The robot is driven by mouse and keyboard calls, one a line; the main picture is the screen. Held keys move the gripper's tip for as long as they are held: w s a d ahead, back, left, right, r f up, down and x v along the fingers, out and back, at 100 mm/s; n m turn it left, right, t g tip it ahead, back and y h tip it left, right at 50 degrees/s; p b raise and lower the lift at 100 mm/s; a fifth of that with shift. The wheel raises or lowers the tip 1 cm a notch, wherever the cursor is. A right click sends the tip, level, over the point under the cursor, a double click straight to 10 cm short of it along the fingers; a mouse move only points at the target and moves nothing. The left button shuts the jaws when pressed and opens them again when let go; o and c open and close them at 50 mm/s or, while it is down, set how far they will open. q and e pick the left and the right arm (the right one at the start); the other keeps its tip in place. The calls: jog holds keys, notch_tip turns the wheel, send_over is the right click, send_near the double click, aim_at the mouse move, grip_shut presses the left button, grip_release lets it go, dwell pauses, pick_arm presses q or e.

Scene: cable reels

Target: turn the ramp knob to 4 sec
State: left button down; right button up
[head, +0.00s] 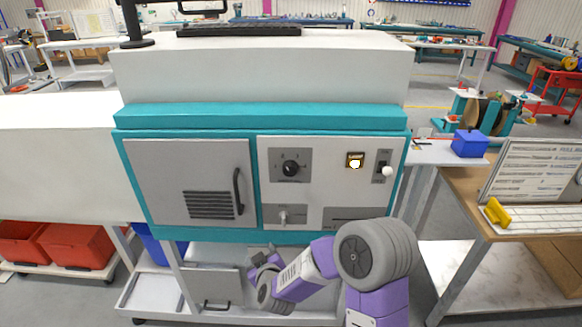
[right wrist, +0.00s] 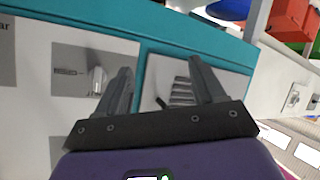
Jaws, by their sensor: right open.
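A black round knob (head: 290,168) sits on a grey plate on the white control panel (head: 330,195) of the teal-edged machine. Its marks are too small to read, and I cannot tell its setting. A silver lever-like knob (head: 283,215) is on a smaller plate below it. It also shows in the right wrist view (right wrist: 97,78), beside the left finger. My right gripper (head: 262,253) is below the panel's lower edge in the head view, apart from both knobs. In the right wrist view the gripper (right wrist: 160,68) is open and empty. My left gripper is not in view.
A lit yellow button (head: 355,160) and a switch (head: 383,170) with a white ball beside it are on the panel's right side. A grey door (head: 185,175) with a black handle (head: 238,193) is to the left. A wooden table (head: 460,190) stands at right.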

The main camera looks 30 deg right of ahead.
jog(key=w+d+r+t+h, duration=0.1)
jog(key=d+r+t+h, duration=0.15)
jog(key=r, duration=0.75)
jog(key=h+p, duration=0.1)
jog(key=h, duration=0.4)
send_near(289, 172)
jog(key=x, duration=0.2)
jog(key=shift+y, duration=0.25)
jog(key=shift+x, duration=3.55)
jog(key=shift+s+d+r, duration=0.1)
jog(key=shift+r, duration=0.05)
jog(key=c, duration=1.1)
jog(key=shift+o, duration=0.2)
